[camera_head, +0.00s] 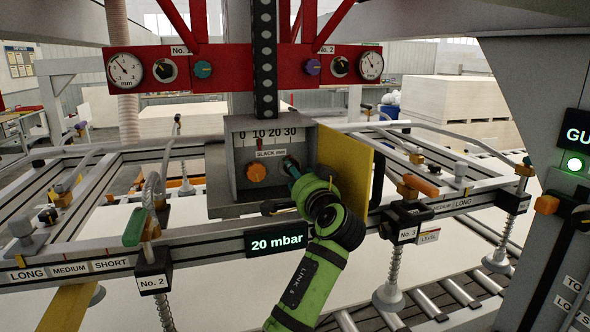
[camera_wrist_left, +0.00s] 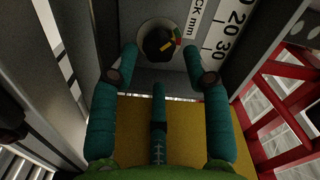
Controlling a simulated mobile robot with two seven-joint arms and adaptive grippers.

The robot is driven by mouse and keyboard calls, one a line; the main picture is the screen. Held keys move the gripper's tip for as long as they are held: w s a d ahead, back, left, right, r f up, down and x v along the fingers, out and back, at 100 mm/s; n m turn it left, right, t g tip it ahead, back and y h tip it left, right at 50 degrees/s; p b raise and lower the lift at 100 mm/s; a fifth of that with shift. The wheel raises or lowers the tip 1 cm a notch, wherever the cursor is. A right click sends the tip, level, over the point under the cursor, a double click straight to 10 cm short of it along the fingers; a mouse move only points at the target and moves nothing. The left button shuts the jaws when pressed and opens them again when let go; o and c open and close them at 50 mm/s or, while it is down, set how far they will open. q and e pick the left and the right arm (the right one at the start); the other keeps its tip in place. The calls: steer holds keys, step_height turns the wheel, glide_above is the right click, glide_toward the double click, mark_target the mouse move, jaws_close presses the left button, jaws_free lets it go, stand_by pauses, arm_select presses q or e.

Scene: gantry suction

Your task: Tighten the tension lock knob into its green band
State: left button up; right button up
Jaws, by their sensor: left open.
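The tension lock knob (camera_wrist_left: 158,45) is black with a yellow pointer bar, on a pale round plate in the left wrist view. A small coloured band (camera_wrist_left: 178,37) with green and red parts lies at its right edge. The bar slants up toward it; I cannot tell exactly which colour it meets. In the head view, the knob (camera_head: 290,163) is largely hidden by my left gripper (camera_head: 296,170), on the right of the grey slack box (camera_head: 228,160). In the left wrist view my left gripper (camera_wrist_left: 160,78) is open, its teal fingers short of the knob on both sides. My right gripper is not in view.
An orange knob (camera_head: 256,172) sits left of the lock knob. The slack scale (camera_head: 270,134) has a red marker near 10. A yellow panel (camera_head: 344,160) stands open right of the box. The rail below bears a 20 mbar display (camera_head: 278,241).

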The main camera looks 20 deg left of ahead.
arm_select(q)
steer(key=p+x, duration=0.1)
steer(key=x, duration=0.2)
steer(key=shift+w+a+f, duration=0.1)
steer(key=shift+w+f, duration=0.05)
steer(key=shift+c, duration=0.8)
steer(key=c, duration=0.7)
steer(key=shift+m, duration=1)
steer(key=o, duration=0.9)
steer(key=shift+c, duration=0.2)
